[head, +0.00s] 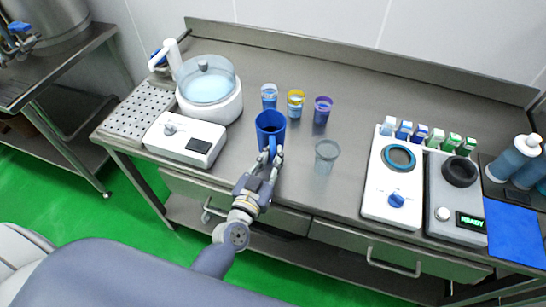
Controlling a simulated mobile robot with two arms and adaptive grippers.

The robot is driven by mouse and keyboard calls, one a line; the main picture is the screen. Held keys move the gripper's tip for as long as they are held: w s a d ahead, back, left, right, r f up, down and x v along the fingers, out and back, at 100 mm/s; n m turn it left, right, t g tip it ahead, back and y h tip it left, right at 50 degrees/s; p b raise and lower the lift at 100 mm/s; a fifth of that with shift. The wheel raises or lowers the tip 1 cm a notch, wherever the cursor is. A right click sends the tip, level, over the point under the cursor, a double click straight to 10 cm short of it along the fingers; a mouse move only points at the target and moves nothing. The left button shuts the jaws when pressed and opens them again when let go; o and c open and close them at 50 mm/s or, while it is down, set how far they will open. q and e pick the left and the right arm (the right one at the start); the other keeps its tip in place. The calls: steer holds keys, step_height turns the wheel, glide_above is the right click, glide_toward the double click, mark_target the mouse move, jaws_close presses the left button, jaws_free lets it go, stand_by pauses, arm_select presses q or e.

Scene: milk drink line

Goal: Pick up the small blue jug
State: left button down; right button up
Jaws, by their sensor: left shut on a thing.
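The small blue jug (270,122) is upright near the front edge of the steel counter, in the middle of the head view. Its handle faces me. My left gripper (271,155) comes from below and is shut on the jug at its handle side. The fingers partly hide the handle. I cannot tell whether the jug's base touches the counter. My right gripper is not in view.
Three small cups, blue (269,96), yellow (295,103) and purple (322,110), stand behind the jug. A clear cup (326,157) stands to its right. A white machine with a clear bowl (207,88) is left. A white device (393,180) is right.

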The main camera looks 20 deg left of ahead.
arm_select(q)
step_height(320, 180, up, 2)
steer(key=shift+s+d+f, duration=0.1)
steer(key=shift+s, duration=0.25)
steer(key=s+d+r+b, duration=0.1)
steer(key=s+d, duration=0.3)
steer(key=s, duration=1)
steer(key=shift+s+r+b, duration=0.3)
steer(key=shift+b, duration=0.55)
stand_by(0.4)
